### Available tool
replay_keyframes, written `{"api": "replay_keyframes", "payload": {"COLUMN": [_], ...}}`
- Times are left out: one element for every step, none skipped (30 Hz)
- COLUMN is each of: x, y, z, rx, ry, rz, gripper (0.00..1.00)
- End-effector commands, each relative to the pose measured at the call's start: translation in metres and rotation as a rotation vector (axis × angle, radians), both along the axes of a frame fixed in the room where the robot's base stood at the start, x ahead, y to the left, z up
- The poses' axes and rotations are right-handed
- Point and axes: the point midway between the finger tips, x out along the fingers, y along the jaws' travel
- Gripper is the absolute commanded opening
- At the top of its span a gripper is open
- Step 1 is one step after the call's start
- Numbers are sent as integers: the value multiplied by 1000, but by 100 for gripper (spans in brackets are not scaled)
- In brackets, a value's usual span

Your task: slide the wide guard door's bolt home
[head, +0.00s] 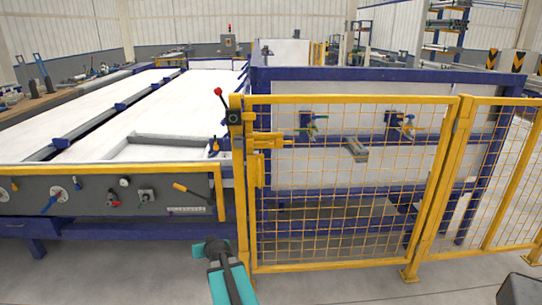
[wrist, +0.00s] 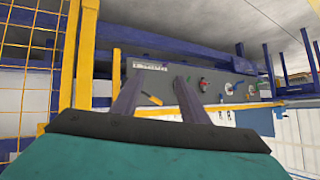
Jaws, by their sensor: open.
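The wide guard door (head: 350,267) has a yellow frame and wire mesh, and stands upright at the centre right of the head view. Its yellow bolt assembly (head: 270,141) lies level at the door's upper left, beside the post (head: 237,150). I cannot tell how far the bolt reaches. My gripper (head: 213,247) is low in front of the door's left post, well below the bolt. In the wrist view, its two fingers (wrist: 155,90) are apart with nothing between them. Door mesh (wrist: 38,60) shows at the left there; the bolt cannot be made out.
A red-knobbed lever (head: 219,93) stands by the post top. A grey control panel (head: 110,195) with knobs and handles is left of the door. A second mesh panel (head: 500,180) adjoins at the right. Grey floor (head: 130,275) in front looks clear.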

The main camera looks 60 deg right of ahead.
Motion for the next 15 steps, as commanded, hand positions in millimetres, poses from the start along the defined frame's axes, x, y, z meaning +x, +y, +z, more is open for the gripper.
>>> {"api": "replay_keyframes", "payload": {"x": [-5,-8,-14,-18,-24,-32,-39,-47,-59,-68,-77,-89,-98,-107,-117], "y": [-29,-44,-65,-79,-94,-114,-128,-142,-159,-172,-184,-198,-208,-217,-227], "z": [28,43,63,79,94,116,131,147,168,184,198,217,230,242,257], "rx": [-34,-56,-83,-106,-127,-157,-180,-203,-234,-258,-281,-309,-330,-349,-371], "ry": [-47,-74,-109,-135,-160,-194,-217,-242,-272,-294,-314,-340,-356,-373,-392], "rz": [-43,-67,-100,-124,-149,-182,-208,-235,-269,-294,-319,-351,-372,-393,-419], "gripper": [40,40,40,40,40,40,40,40,40,40,40,40,40,40,40]}}
